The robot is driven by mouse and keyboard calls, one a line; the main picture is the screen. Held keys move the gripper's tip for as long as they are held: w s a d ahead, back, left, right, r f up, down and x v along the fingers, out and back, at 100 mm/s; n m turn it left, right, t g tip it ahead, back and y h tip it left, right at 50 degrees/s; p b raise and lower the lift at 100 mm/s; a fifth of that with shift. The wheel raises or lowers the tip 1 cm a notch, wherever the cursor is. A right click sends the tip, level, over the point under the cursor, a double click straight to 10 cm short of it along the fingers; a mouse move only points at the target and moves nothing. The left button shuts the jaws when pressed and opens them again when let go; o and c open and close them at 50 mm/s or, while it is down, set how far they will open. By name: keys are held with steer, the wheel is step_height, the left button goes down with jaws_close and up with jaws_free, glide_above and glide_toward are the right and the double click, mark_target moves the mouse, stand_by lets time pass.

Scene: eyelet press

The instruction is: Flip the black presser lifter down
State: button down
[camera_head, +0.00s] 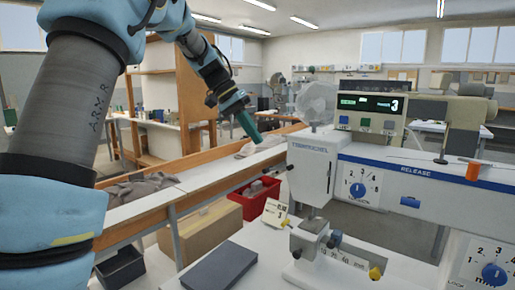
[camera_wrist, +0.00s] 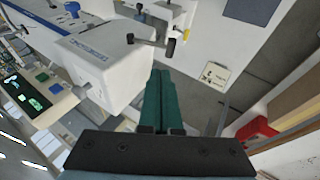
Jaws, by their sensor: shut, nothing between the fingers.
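A white eyelet press (camera_head: 308,165) stands at centre right; its head (camera_wrist: 112,60) fills the upper left of the wrist view. The black presser lifter (camera_head: 256,188) appears to be a thin lever sticking out to the left from the head's side, with a dark grip at its end. It also shows in the wrist view (camera_wrist: 171,47), beyond my fingertips. My gripper (camera_head: 255,138) has green fingers, shut and empty. In the head view it hangs above the lever, left of the head's top. In the wrist view the fingers (camera_wrist: 160,73) lie beside the head, apart from the lever.
A control box with a green display (camera_head: 368,104) sits on top of the press. A red bin (camera_head: 254,198) and a cardboard box (camera_head: 205,232) stand left of the press table. A dark grey pad (camera_head: 220,265) lies on the table.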

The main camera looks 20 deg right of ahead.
steer(key=b+v, duration=0.1)
steer(key=v, duration=0.6)
steer(key=shift+f, duration=0.1)
steer(key=a+f+n+t+y, duration=0.2)
steer(key=a+f+n, duration=0.2)
steer(key=a+f, duration=0.55)
steer(key=s+a+f+n+t+y, duration=0.1)
steer(key=s+a+f+n, duration=0.1)
steer(key=s+a+f, duration=0.5)
steer(key=s+a+f+n+t+y, duration=0.1)
steer(key=s+a+f+n+y, duration=0.1)
steer(key=s+a+f, duration=0.6)
steer(key=a+f+n, duration=0.1)
steer(key=a, duration=0.6)
steer(key=shift+f+n+t+y, duration=0.3)
steer(key=shift+f+t, duration=0.05)
steer(key=shift+t, duration=0.05)
steer(key=shift+a, duration=0.1)
